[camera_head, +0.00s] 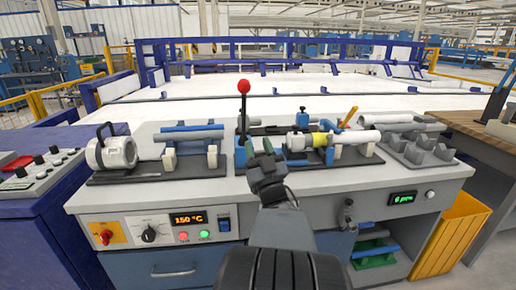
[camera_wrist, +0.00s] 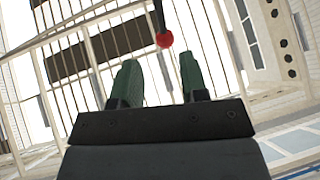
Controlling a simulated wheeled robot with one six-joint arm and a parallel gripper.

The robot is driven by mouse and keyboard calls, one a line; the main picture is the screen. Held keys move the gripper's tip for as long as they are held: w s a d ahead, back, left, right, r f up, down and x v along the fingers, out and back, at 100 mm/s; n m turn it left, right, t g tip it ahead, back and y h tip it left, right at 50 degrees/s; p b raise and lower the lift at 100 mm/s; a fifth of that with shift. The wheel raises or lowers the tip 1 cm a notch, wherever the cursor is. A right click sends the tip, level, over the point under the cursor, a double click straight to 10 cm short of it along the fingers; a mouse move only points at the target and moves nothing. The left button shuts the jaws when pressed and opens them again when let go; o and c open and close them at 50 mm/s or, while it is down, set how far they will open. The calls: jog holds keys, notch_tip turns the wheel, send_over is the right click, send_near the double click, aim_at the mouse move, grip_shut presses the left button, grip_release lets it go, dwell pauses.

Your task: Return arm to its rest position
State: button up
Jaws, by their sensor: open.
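My gripper (camera_head: 262,162) is raised in front of the middle of the workbench, with its green fingers pointing up. In the wrist view its two green fingers (camera_wrist: 160,80) stand apart with nothing between them. A lever with a red ball knob (camera_head: 243,87) stands just behind it; the knob also shows beyond the fingers in the wrist view (camera_wrist: 164,40).
The bench (camera_head: 150,200) has a grey top with a control panel on its front. A white round machine (camera_head: 111,152) stands at its left end. A grey rack (camera_head: 418,148) stands at the right. A yellow bin (camera_head: 452,237) is below right.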

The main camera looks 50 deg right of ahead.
dwell(0.4)
jog(key=w+a+r+g+y+p, duration=0.45)
jog(key=w+a+g+p, duration=0.5)
jog(key=p, duration=0.55)
jog(key=s+a+n+g+y+p, duration=0.2)
jog(key=s+a+g+p, duration=0.3)
jog(key=a, duration=0.4)
jog(key=s+a+r+n+g+y+p, duration=0.1)
jog(key=s+a+n+g+y+p, duration=0.1)
jog(key=s+a+g+y+p, duration=0.2)
jog(key=s+a+y+p, duration=0.1)
jog(key=s+a+p, duration=0.2)
jog(key=a, duration=0.2)
jog(key=shift+g, duration=0.35)
jog(key=shift+d, duration=0.1)
